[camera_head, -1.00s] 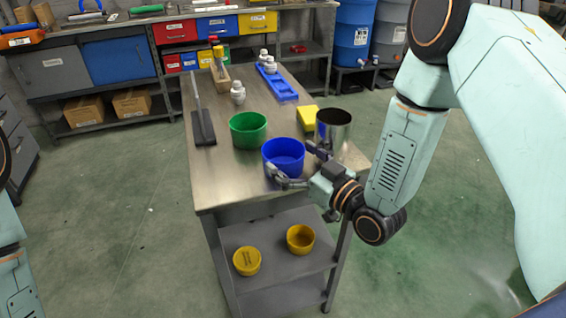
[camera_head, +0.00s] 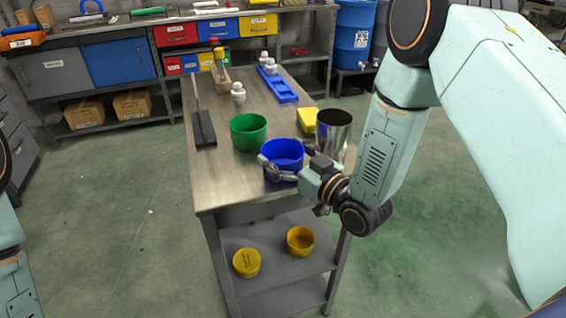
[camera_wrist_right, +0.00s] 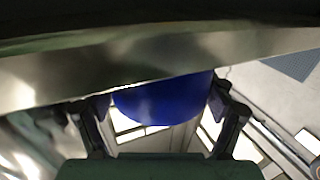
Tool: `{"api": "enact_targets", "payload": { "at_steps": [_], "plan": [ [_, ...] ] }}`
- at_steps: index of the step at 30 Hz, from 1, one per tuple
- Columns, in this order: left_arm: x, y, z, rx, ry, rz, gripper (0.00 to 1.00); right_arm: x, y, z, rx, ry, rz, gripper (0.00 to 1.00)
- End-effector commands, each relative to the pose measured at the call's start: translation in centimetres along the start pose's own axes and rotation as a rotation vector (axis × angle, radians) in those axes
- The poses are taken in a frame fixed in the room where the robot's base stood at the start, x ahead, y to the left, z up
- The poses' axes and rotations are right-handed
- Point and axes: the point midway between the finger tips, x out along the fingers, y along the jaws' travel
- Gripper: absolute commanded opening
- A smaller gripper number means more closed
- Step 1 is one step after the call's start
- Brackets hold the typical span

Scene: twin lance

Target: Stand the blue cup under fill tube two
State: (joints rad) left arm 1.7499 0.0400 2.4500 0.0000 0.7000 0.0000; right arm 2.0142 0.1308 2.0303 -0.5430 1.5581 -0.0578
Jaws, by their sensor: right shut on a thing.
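The blue cup (camera_head: 284,150) is upright at the near right part of the metal table (camera_head: 222,180). My right gripper (camera_head: 285,168) is shut on it from the near right side. In the right wrist view the blue cup (camera_wrist_right: 163,103) sits between the two dark fingers. I cannot tell whether the cup's base touches the table. No fill tube can be made out in these views. Only a bit of my left arm shows at the left edge; its gripper is out of view.
A green cup (camera_head: 248,131) stands left of the blue cup, and a steel cylinder (camera_head: 333,130) stands close behind it on the right.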

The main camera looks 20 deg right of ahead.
Motion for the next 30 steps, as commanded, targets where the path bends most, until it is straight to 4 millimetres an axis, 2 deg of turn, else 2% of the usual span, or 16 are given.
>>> {"api": "enact_targets", "payload": {
  "at_steps": [8,11,21,27,30],
  "plan": [
    [-0.1,0.0,0.0,0.0,0.0,0.0,0.0,0.0,0.0,-0.5,-0.001,0.002,0.0,0.46],
    [-0.5,0.0,0.0,0.0,0.0,0.0,0.0,0.1,0.1,-1.8,-0.001,0.004,0.001,0.46],
    [-2.0,0.0,0.0,0.0,0.0,0.0,0.0,0.0,0.1,-8.3,-0.001,0.004,0.001,0.46],
    [-2.3,0.0,0.0,0.0,0.0,0.0,0.0,0.0,-0.2,-10.4,-0.001,0.003,-0.009,0.46],
    [-2.3,0.0,0.0,0.0,0.0,0.0,0.0,-0.7,-1.7,-11.2,0.001,0.002,-0.06,0.46]
  ]
}}
